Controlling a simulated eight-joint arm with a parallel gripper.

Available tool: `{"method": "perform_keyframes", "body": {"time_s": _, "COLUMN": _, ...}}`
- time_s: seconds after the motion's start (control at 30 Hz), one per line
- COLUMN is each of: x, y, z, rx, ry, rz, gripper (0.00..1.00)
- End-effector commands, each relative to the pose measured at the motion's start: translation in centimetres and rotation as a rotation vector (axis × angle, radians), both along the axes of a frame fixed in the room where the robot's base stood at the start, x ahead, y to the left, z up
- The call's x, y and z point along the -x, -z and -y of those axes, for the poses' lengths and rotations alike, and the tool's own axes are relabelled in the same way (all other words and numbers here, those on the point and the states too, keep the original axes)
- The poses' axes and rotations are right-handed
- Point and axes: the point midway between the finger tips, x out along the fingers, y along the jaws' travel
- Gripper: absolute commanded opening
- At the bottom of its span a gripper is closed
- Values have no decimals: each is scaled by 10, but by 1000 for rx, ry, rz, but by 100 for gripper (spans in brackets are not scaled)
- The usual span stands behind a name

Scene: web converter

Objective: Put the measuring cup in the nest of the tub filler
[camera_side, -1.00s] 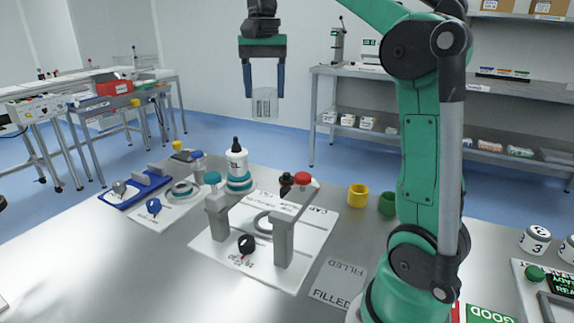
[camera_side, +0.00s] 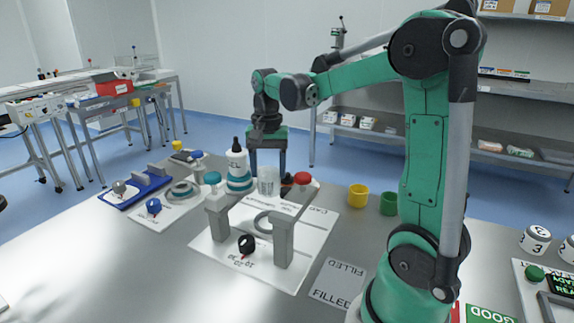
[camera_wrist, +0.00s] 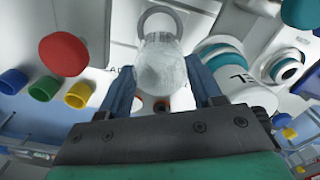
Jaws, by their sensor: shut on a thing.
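The measuring cup (camera_side: 268,181) is clear and upright between the fingers of my gripper (camera_side: 268,170), which is shut on it. It also shows in the wrist view (camera_wrist: 160,70) between my two blue fingers. A grey ring nest (camera_side: 264,222) lies between those posts, apart from the cup. The ring (camera_wrist: 160,10) shows just beyond the cup in the wrist view. I cannot read which station is the tub filler.
A white bottle (camera_side: 236,160) stands close left of the cup. A black dial (camera_side: 246,243) is in front. A second ring (camera_side: 183,190) is left. Yellow (camera_side: 358,195) and green (camera_side: 389,203) cups stand right.

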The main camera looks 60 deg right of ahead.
Motion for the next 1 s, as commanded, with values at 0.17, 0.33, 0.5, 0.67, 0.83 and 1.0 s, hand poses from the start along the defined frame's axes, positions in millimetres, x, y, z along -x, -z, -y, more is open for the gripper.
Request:
{"method": "perform_keyframes", "body": {"time_s": 0.17, "x": -1, "y": 33, "z": 0, "rx": 0, "ry": 0, "rz": 0, "gripper": 15}}
{"method": "perform_keyframes", "body": {"time_s": 0.33, "x": -1, "y": 46, "z": 0, "rx": 0, "ry": 0, "rz": 0, "gripper": 15}}
{"method": "perform_keyframes", "body": {"time_s": 0.5, "x": -1, "y": 66, "z": 0, "rx": 0, "ry": 0, "rz": 0, "gripper": 15}}
{"method": "perform_keyframes", "body": {"time_s": 0.67, "x": 0, "y": 80, "z": 0, "rx": 0, "ry": 0, "rz": 0, "gripper": 15}}
{"method": "perform_keyframes", "body": {"time_s": 0.83, "x": 0, "y": 81, "z": 0, "rx": 0, "ry": 0, "rz": 0, "gripper": 15}}
{"method": "perform_keyframes", "body": {"time_s": 1.0, "x": 0, "y": 83, "z": 0, "rx": 0, "ry": 0, "rz": 0, "gripper": 15}}
